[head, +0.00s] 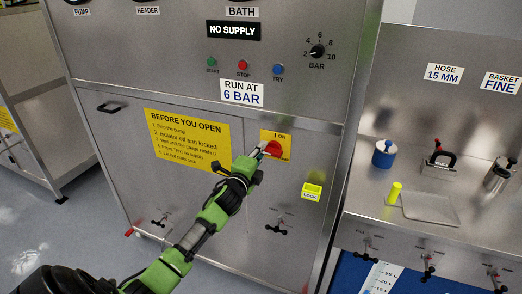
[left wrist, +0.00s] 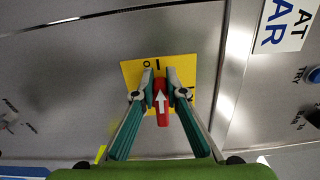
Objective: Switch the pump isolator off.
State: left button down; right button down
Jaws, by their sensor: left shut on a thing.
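The pump isolator is a red rotary handle (head: 272,149) on a yellow plate (head: 285,136) on the cabinet's front panel. My left gripper (head: 263,153) reaches it from below left. In the left wrist view, the red handle (left wrist: 162,108), with a white arrow, lies between the fingertips of my left gripper (left wrist: 161,90), which is shut on it. The arrow points up in that turned view, toward small black marks on the yellow plate (left wrist: 131,70). The fingers hide part of the plate, and I cannot read the setting for sure. My right gripper is out of view.
A yellow LOCK holder (head: 312,191) is right of the isolator. A yellow notice (head: 187,139) is left of it. Valve handles (head: 277,227) stick out below. The counter (head: 440,120) at the right bears a blue item (head: 383,154) and a tray (head: 428,207).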

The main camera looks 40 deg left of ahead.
pick_arm(q)
jog(key=shift+d+f+n, duration=0.3)
jog(key=shift+d+f, duration=0.1)
jog(key=shift+f, duration=0.05)
jog(key=c, duration=2)
grip_release()
jog(key=shift+c, duration=0.2)
jog(key=shift+d+r, duration=0.15)
jog(key=shift+r, duration=0.05)
jog(key=v, duration=1.2)
jog(key=shift+a, duration=0.25)
